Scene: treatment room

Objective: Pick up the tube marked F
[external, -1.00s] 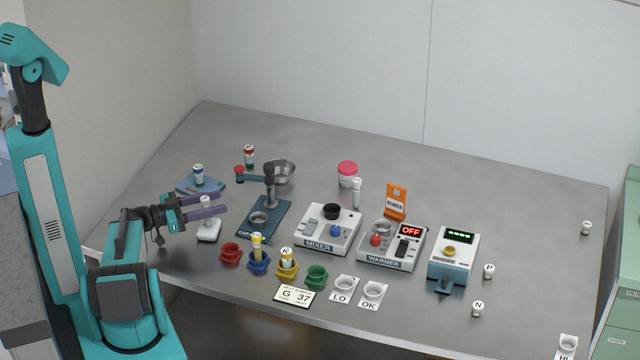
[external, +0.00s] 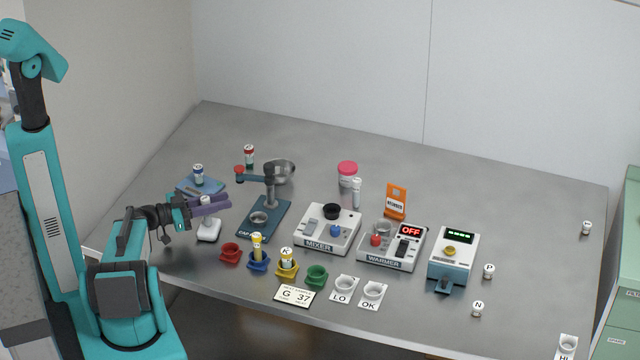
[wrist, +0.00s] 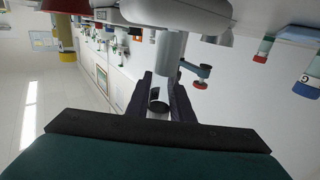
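A pale upright tube (external: 205,202) stands in a white holder (external: 208,230) at the left of the table. Its letter is too small to read, so I cannot confirm an F. My gripper (external: 227,203) is level with the tube's upper part, its dark purple fingers lying on either side and reaching past it. In the wrist view the grey tube (wrist: 168,65) runs between my two fingers (wrist: 163,98), which look closed on it. The white holder shows at the top there (wrist: 180,14). The tube still appears to be in its holder.
A blue-capped tube (external: 198,173) on a blue pad (external: 214,184) stands just behind my gripper. The capper (external: 262,216) is close on the right. Red (external: 231,252), blue (external: 258,263) and yellow (external: 287,269) holders stand in front. The far right of the table is mostly clear.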

